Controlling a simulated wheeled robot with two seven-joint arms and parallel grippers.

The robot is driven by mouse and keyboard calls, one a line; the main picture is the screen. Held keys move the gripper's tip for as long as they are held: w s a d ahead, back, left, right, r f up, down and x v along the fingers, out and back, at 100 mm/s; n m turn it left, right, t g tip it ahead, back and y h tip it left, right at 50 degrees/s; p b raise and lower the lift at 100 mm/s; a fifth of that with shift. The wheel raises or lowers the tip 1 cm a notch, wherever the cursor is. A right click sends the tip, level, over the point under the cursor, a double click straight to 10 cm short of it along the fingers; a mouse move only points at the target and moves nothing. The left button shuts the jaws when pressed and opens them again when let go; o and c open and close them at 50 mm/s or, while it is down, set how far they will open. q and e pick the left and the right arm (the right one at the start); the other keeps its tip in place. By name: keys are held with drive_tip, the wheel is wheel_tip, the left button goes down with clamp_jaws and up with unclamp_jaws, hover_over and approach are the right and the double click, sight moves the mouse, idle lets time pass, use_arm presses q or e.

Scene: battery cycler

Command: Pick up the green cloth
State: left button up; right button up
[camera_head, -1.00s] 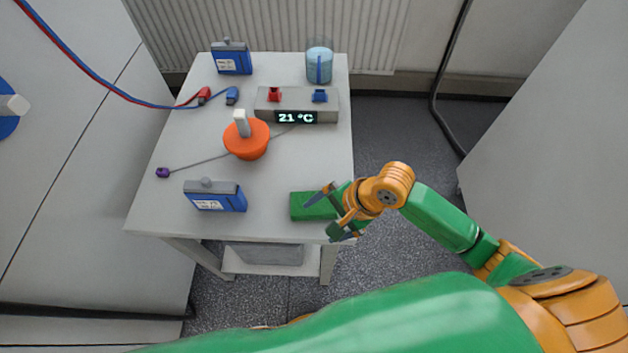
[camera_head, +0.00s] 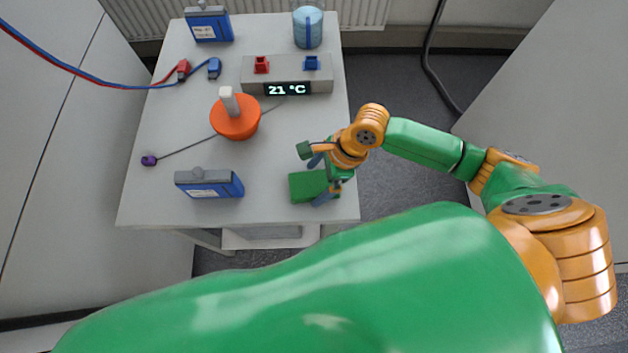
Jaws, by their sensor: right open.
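The green cloth (camera_head: 304,188) is a folded, flat block lying on the grey table (camera_head: 270,222) near its front right corner. My right gripper (camera_head: 318,173) is open, over the cloth's right end, with its fingers pointing down and left. One finger shows in front of the cloth's right part. I cannot tell whether the fingers touch the cloth. My left gripper is not in view.
An orange round object (camera_head: 236,124) with a white post, a 21 °C display box (camera_head: 288,77), a blue cylinder (camera_head: 308,28) and red and blue cables (camera_head: 95,80) are further back.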

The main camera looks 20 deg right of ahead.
sight(307, 185)
drive_tip(key=shift+s+r, duration=0.1)
drive_tip(key=c, duration=1.1)
drive_tip(key=shift+r, duration=0.3)
wheel_tip(307, 185, up, 3)
drive_tip(key=shift+s+a+r+p, duration=0.1)
drive_tip(key=shift+r+p, duration=0.05)
drive_tip(key=shift+p, duration=0.15)
drive_tip(key=s+a+r+p, duration=0.2)
drive_tip(key=s+r, duration=0.1)
drive_tip(key=s, duration=0.1)
drive_tip(key=s+a+r+p, duration=0.2)
drive_tip(key=s+r+p, duration=0.1)
drive_tip(key=s, duration=0.1)
drive_tip(key=s+a+r+p, duration=0.2)
drive_tip(key=s+r+p, duration=0.1)
drive_tip(key=s, duration=0.1)
drive_tip(key=shift+a, duration=0.4)
